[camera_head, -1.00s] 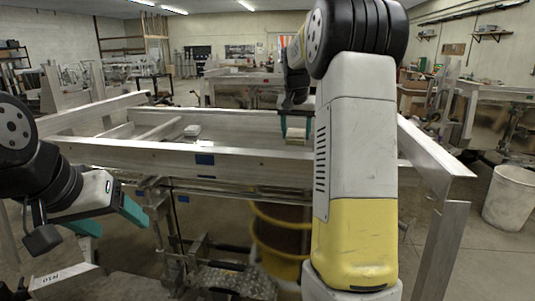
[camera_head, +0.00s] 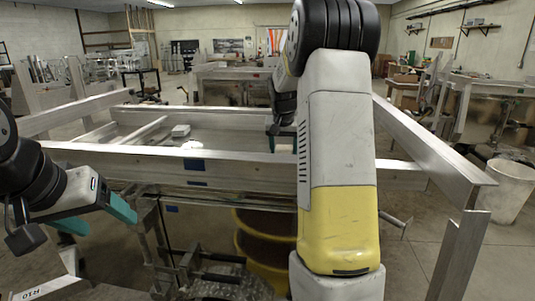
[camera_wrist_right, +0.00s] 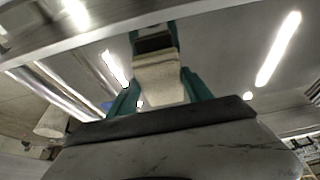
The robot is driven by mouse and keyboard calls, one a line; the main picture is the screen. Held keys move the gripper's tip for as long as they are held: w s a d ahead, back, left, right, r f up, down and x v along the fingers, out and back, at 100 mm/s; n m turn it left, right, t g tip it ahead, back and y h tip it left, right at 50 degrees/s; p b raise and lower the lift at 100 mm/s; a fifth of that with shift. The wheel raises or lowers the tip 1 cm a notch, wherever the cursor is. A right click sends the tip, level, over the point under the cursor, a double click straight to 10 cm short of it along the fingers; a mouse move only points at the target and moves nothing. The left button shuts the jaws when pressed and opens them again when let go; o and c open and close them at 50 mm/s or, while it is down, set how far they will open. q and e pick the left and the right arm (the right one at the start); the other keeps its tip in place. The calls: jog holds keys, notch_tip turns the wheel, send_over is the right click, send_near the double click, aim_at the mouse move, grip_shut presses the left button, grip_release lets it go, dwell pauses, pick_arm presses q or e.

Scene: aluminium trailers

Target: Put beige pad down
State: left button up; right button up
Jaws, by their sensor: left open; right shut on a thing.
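The beige pad (camera_wrist_right: 160,82) shows in the right wrist view as a pale block with a dark band at its far end. It sits between the two teal fingers of my right gripper (camera_wrist_right: 154,45), which is shut on it. In the head view my right arm hides the pad and most of that gripper; only a bit of teal (camera_head: 273,130) shows left of the arm, over the trailer. I cannot tell whether the pad touches anything. My left gripper (camera_head: 96,214) is open and empty at the left, in front of the trailer's near rail.
The aluminium trailer frame (camera_head: 240,172) spans the middle, with raised side rails. A small whitish block (camera_head: 180,131) lies on its bed at the left. A yellow-banded drum (camera_head: 262,243) stands below the near rail. A white bin (camera_head: 508,192) stands on the floor at right.

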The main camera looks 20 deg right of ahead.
jog(key=shift+f, duration=0.75)
jog(key=shift+f, duration=0.1)
jog(key=o, duration=1.2)
jog(key=v, duration=1.2)
jog(key=s+a+f+n+y, duration=0.1)
jog(key=s+a+n, duration=0.1)
jog(key=s+a, duration=0.3)
jog(key=s+a+n+t+y, duration=0.1)
jog(key=s+a, duration=0.4)
jog(key=s, duration=0.9)
jog(key=s+a+f+n+t+y, duration=0.1)
jog(key=s+a, duration=0.4)
jog(key=s, duration=0.5)
jog(key=shift+a+f+n+y, duration=0.35)
jog(key=shift+n+y, duration=0.25)
jog(key=shift+n, duration=0.3)
